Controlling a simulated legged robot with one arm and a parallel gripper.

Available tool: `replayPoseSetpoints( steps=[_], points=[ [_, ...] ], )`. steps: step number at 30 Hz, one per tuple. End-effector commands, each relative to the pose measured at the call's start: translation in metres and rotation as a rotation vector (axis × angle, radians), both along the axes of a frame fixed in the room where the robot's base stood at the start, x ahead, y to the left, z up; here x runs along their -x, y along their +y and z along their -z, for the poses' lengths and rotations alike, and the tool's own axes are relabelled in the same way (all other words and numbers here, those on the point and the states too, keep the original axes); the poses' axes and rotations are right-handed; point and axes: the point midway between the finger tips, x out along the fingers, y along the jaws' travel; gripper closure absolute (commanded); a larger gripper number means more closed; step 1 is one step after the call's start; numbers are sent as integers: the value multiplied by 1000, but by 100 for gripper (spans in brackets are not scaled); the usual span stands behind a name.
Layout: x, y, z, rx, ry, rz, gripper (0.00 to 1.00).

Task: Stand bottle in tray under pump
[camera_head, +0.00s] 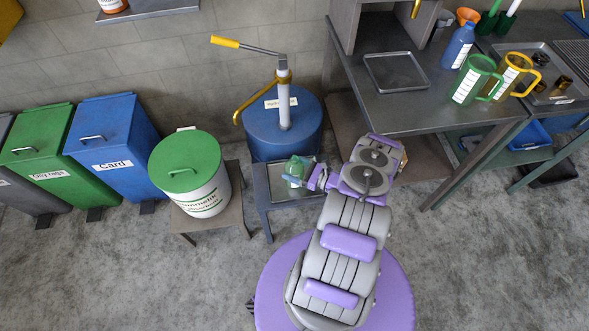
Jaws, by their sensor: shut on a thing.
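A small pale green bottle (294,170) is at the left end of my arm, looking upright. My gripper (308,178) is shut on it from the right. The bottle shows over the grey tray (263,187) on a low stand in front of the pump drum; I cannot tell whether its base touches the tray. The pump (284,100) rises from a blue drum (258,134), with a yellow-ended handle (226,42) and a brass spout (241,108) curving down to the left. The spout's end is behind and left of the bottle in the picture.
A white drum with a green lid (180,165) stands left of the tray, beside blue (110,140) and green (45,155) bins. A workbench (415,115) at right holds an empty tray (397,72), a blue bottle (458,47) and jugs. The front-left floor is clear.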

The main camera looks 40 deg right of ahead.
Motion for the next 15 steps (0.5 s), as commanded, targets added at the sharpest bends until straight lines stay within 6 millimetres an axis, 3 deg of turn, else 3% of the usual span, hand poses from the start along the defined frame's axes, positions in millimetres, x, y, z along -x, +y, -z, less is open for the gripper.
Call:
replayPoseSetpoints(
  steps=[6,7,11,15],
  points=[
    [0,1,2,0,1,-1,47],
    [0,0,1,0,1,-1,14],
    [0,0,1,0,1,-1,1],
    [0,0,1,0,1,-1,0]
  ],
)
